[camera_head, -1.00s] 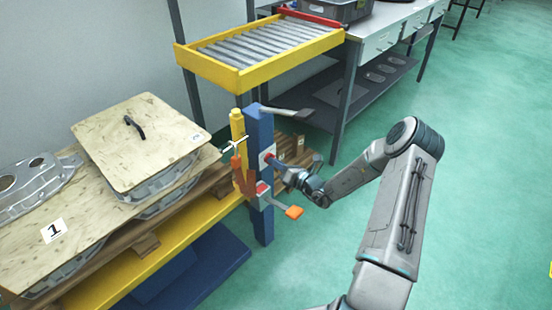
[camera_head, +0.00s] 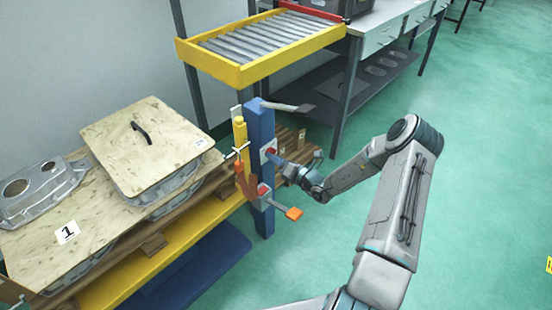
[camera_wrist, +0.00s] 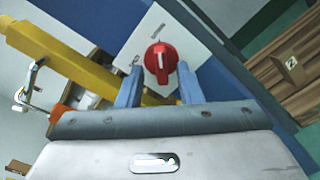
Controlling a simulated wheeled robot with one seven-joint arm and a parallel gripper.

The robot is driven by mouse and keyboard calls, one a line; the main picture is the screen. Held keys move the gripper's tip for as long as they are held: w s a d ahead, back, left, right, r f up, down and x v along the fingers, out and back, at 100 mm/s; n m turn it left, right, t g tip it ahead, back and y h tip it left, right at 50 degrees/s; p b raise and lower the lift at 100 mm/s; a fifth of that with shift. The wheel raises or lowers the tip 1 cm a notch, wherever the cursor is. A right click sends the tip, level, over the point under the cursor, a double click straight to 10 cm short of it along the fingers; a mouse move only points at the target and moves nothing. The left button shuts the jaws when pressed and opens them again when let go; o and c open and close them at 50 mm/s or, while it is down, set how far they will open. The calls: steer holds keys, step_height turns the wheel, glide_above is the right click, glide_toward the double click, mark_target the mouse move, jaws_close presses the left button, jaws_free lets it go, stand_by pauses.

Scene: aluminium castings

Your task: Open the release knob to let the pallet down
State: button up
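The red release knob (camera_wrist: 161,60) with a white mark sits on a white plate on the blue post. In the head view the knob (camera_head: 271,152) is on the post's right side. My gripper (camera_wrist: 160,72) is open, its two blue fingers pointing at the knob, one on either side of it in the wrist view. I cannot tell whether they touch it. In the head view my gripper (camera_head: 281,158) is close against the plate. The wooden pallet (camera_head: 152,243) rests on yellow forks left of the post, carrying castings and plywood boards.
A lever with an orange end (camera_head: 293,214) sticks out below my gripper. A grey handle (camera_head: 290,106) projects from the post top. A yellow roller tray (camera_head: 240,73) stands behind, beside a grey workbench (camera_head: 375,45).

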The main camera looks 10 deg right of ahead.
steer(key=shift+d, duration=0.15)
steer(key=shift+d+r, duration=0.1)
steer(key=p+v, duration=0.1)
steer(key=v, duration=1.2)
steer(key=shift+s, duration=0.3)
steer(key=shift+d, duration=0.1)
